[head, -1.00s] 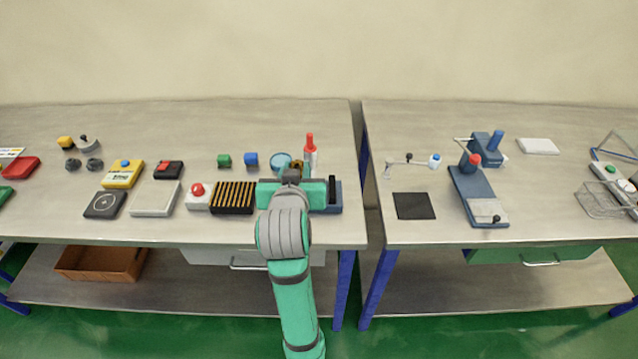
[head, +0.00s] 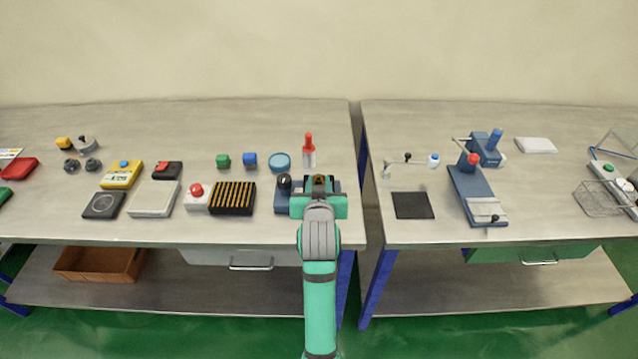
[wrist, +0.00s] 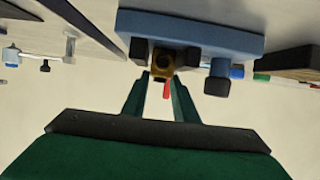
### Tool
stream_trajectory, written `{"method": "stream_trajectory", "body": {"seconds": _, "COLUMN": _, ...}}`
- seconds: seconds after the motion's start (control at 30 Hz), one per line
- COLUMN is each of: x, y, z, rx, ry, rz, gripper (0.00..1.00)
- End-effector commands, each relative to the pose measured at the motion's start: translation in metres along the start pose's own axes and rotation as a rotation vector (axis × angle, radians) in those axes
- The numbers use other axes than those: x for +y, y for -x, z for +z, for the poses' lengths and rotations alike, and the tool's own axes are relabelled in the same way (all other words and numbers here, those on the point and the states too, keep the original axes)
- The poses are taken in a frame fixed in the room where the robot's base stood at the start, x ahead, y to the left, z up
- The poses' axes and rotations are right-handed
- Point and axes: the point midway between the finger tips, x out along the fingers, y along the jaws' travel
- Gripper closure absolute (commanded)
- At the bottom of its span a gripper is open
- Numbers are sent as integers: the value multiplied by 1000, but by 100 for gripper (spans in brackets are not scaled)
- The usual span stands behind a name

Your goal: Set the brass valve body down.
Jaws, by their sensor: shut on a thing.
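The brass valve body (wrist: 161,63) is a small yellow block with a dark round opening, held between my fingertips. In the head view it shows as a bit of brass (head: 319,179) just beyond my gripper (head: 319,190). My gripper (wrist: 160,80) is shut on it. The blue-grey fixture (wrist: 205,33) has two dark blocks, and in the wrist view the valve body appears between them. I cannot tell whether it touches the fixture. In the head view my gripper hides most of the fixture (head: 282,204). A small red part shows between my fingers; I cannot tell what it belongs to.
The fixture's dark knob (head: 284,181) stands left of my gripper. The bench's right edge is close.

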Motion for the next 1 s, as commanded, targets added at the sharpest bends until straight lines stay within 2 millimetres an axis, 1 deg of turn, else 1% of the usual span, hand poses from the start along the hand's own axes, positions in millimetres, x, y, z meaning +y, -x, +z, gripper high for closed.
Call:
{"method": "stream_trajectory", "body": {"seconds": 0.2, "x": -1, "y": 0, "z": -1, "rx": 4, "ry": 0, "rz": -1, "gripper": 100}}
{"method": "stream_trajectory", "body": {"seconds": 0.33, "x": -1, "y": -1, "z": 1, "rx": 3, "ry": 0, "rz": -1, "gripper": 100}}
{"method": "stream_trajectory", "body": {"seconds": 0.37, "x": -1, "y": -1, "z": 3, "rx": 1, "ry": 0, "rz": -1, "gripper": 71}}
{"method": "stream_trajectory", "body": {"seconds": 0.4, "x": -1, "y": -1, "z": 2, "rx": 1, "ry": 0, "rz": -1, "gripper": 62}}
{"method": "stream_trajectory", "body": {"seconds": 0.43, "x": -1, "y": -1, "z": 2, "rx": 1, "ry": 1, "rz": -1, "gripper": 55}}
{"method": "stream_trajectory", "body": {"seconds": 0.7, "x": 2, "y": -1, "z": 2, "rx": 1, "ry": -1, "rz": 2, "gripper": 55}}
{"method": "stream_trajectory", "body": {"seconds": 0.8, "x": 2, "y": 0, "z": -1, "rx": 2, "ry": -1, "rz": 3, "gripper": 55}}
{"method": "stream_trajectory", "body": {"seconds": 0.87, "x": 2, "y": 5, "z": 0, "rx": 1, "ry": -1, "rz": 3, "gripper": 55}}
{"method": "stream_trajectory", "body": {"seconds": 1.0, "x": 2, "y": 27, "z": -1, "rx": 2, "ry": -1, "rz": 2, "gripper": 55}}
